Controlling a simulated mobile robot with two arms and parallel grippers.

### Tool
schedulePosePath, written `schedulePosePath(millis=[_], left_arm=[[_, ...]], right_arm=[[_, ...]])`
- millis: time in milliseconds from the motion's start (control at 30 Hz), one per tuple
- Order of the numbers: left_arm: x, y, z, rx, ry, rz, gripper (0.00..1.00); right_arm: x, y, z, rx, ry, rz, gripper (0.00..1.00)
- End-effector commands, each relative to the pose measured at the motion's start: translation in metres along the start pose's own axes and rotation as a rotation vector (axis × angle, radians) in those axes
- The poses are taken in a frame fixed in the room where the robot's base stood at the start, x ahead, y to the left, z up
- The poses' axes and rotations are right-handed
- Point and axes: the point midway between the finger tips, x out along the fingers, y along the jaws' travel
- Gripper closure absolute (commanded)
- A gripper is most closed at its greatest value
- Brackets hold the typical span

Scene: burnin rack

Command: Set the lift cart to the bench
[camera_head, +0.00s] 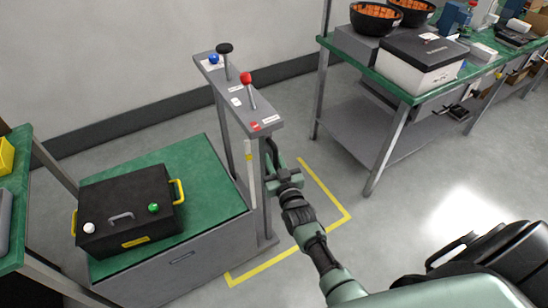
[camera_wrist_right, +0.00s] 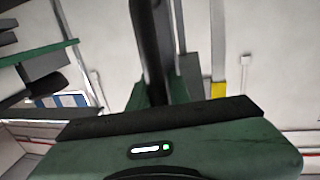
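The lift cart (camera_head: 187,271) is a grey cart with a green top at the lower left. A grey post frame (camera_head: 266,196) rises at its right end. Its top panel (camera_head: 232,92) bears a red-knobbed lever (camera_head: 247,82), a black-knobbed lever (camera_head: 225,55) and a blue knob (camera_head: 213,59). A black case (camera_head: 126,208) with yellow handles sits on the cart. My right gripper (camera_head: 273,172) is beside the post, its fingers closed around a black upright bar (camera_wrist_right: 150,45). My left gripper is not in view.
A green-topped bench (camera_head: 18,235) stands at the left edge, close to the cart. Another bench (camera_head: 405,94) with bowls (camera_head: 375,20) and a white-and-black box (camera_head: 421,62) is at the upper right. Yellow floor lines (camera_head: 262,266) surround the post's foot.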

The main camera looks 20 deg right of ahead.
Motion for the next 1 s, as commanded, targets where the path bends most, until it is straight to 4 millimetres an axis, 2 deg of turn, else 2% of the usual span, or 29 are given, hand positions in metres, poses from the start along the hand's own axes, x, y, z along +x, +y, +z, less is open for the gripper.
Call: schedulePosePath(millis=[33, 67, 433, 800, 1000], left_arm=[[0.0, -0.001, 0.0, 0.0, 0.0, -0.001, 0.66], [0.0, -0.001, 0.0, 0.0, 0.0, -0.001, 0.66], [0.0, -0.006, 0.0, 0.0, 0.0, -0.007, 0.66], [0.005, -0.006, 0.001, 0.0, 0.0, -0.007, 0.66], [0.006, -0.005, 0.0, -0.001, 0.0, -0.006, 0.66]], right_arm=[[0.002, -0.005, -0.004, 0.004, 0.008, -0.006, 0.67], [0.002, -0.004, -0.004, 0.004, 0.007, -0.005, 0.62], [-0.004, -0.001, 0.0, 0.002, 0.0, -0.001, 0.62], [-0.062, -0.004, 0.0, 0.001, 0.002, -0.004, 0.62], [-0.076, -0.005, -0.001, 0.001, 0.003, -0.005, 0.62]])
